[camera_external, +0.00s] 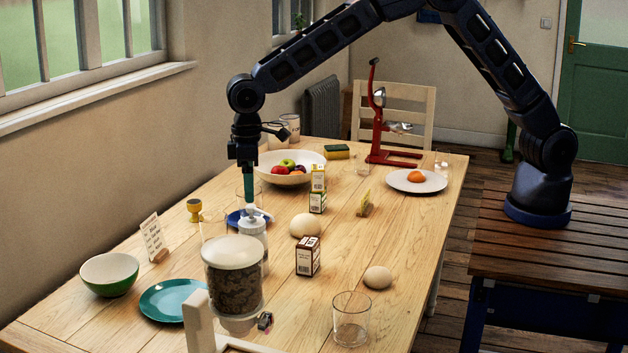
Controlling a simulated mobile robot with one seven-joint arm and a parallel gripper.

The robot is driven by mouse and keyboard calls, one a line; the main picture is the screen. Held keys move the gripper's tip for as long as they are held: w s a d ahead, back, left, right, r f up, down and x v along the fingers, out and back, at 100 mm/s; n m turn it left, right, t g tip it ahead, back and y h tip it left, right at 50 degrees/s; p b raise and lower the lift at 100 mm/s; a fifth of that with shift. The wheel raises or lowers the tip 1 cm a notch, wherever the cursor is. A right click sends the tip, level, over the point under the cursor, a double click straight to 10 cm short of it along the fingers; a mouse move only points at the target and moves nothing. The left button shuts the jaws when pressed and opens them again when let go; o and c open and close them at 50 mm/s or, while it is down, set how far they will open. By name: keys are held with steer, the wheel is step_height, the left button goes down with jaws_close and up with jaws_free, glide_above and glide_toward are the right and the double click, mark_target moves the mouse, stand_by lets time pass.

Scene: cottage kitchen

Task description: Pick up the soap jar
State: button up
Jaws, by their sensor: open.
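The soap jar (252,228) looks like the small jar with a white pump-style top, standing upright on the wooden table. Its lower part is largely hidden behind a white-lidded glass canister in front. My gripper (248,203) points straight down at the top of this jar, with its teal fingers close to the pump. It is open. The fingers overlap the pump area in this view, so I cannot tell whether they touch it or lie around it.
The canister (234,280) stands close in front. A fruit bowl (270,178) lies behind, and an egg-like object (305,225) to the right.

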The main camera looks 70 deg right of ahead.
mark_target(251, 212)
step_height(251, 212, down, 11)
steer(key=shift+r, duration=0.15)
stand_by(0.5)
jaws_close()
stand_by(0.4)
